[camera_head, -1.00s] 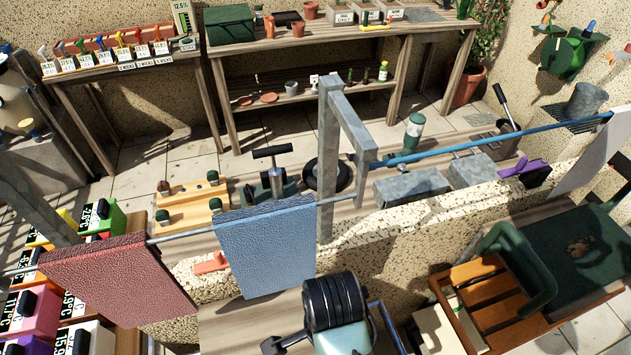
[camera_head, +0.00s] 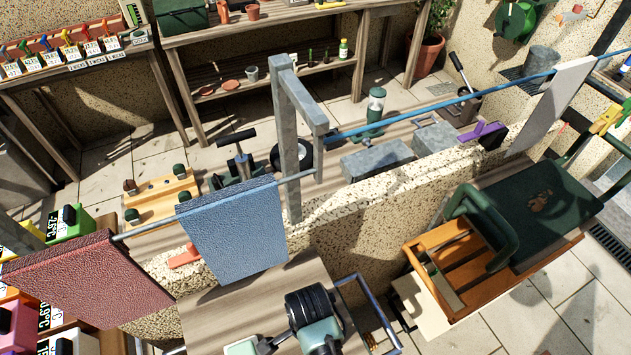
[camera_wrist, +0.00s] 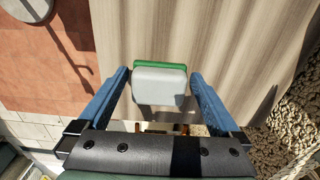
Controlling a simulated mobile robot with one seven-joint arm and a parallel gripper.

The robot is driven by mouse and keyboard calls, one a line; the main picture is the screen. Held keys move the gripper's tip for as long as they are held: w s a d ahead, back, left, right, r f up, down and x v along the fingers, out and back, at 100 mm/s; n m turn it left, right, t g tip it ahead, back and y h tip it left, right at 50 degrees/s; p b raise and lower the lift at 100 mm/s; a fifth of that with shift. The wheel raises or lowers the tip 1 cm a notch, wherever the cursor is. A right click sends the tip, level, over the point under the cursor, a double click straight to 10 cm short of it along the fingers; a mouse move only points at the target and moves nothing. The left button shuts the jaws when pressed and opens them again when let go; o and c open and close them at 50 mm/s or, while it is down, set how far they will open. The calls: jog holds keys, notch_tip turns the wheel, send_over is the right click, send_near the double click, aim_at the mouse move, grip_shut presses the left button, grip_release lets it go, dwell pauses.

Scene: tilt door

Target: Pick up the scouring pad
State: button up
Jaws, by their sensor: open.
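The scouring pad (camera_wrist: 160,86) is a pale grey-white block with a green layer along its far side. In the wrist view it sits over the wooden surface (camera_wrist: 225,40), between the blue fingers of my gripper (camera_wrist: 159,74). The gripper is open, with a visible gap between the pad and each finger. In the head view a pale green and white block, which looks like the pad (camera_head: 242,346), shows at the bottom edge beside my arm. The gripper's fingers are not clear there.
A blue panel (camera_head: 232,230) and a dark red panel (camera_head: 88,278) hang from a rail. A speckled low wall (camera_head: 370,215) runs behind the wooden top. A metal post (camera_head: 290,150) stands near the blue panel. A wooden crate (camera_head: 455,265) is to the right.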

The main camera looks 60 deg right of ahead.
jog(key=shift+f, duration=0.15)
jog(key=c, duration=1.1)
